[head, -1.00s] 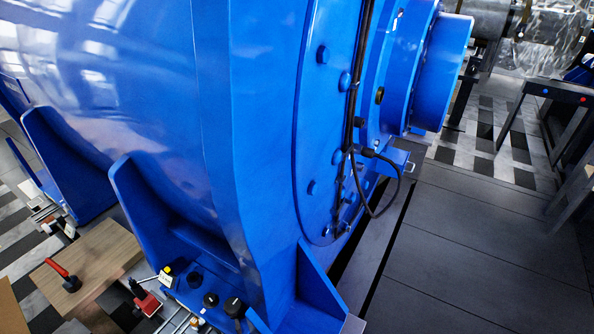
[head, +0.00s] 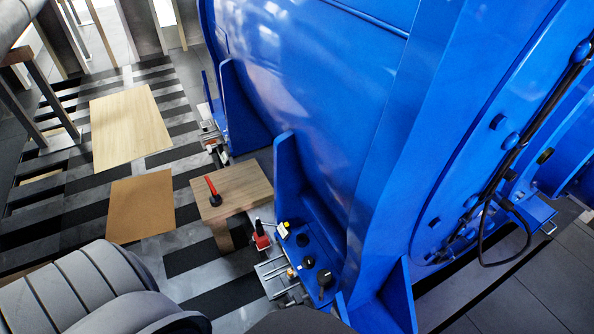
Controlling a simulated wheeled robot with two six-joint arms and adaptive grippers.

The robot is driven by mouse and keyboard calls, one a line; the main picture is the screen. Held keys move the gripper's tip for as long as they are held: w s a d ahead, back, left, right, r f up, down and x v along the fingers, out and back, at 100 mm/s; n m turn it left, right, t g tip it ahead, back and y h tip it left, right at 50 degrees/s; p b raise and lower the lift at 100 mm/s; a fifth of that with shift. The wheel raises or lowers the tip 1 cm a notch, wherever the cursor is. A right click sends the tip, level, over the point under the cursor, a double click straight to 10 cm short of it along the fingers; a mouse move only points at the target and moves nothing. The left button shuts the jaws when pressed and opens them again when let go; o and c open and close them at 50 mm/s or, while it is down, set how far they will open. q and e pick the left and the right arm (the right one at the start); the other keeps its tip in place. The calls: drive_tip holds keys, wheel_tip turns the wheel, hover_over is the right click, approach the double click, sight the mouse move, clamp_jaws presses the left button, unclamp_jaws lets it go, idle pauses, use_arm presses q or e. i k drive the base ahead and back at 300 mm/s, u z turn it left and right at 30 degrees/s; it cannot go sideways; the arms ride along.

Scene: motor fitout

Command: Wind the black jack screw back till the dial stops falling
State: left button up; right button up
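The big blue motor (head: 310,75) fills the middle and right of the head view. Its foot (head: 318,243) carries several dark round heads: one (head: 302,240) near the yellow-topped piece (head: 283,229), one (head: 308,262) in the middle and a larger black one (head: 325,279) nearer me. I cannot tell which is the jack screw. A small red block (head: 260,238) stands beside the foot. No dial face can be read at this size. Neither gripper is in view; only grey parts of my arm show at the bottom.
A wooden block (head: 243,187) left of the foot bears a red-handled tool (head: 213,192). Metal rails and fittings (head: 272,272) lie along the foot. A brown board (head: 141,209) and a pale board (head: 128,128) lie on the striped floor. A black cable (head: 525,225) hangs at the motor's right end.

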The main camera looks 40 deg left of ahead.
sight(324, 277)
drive_tip(key=u, duration=1)
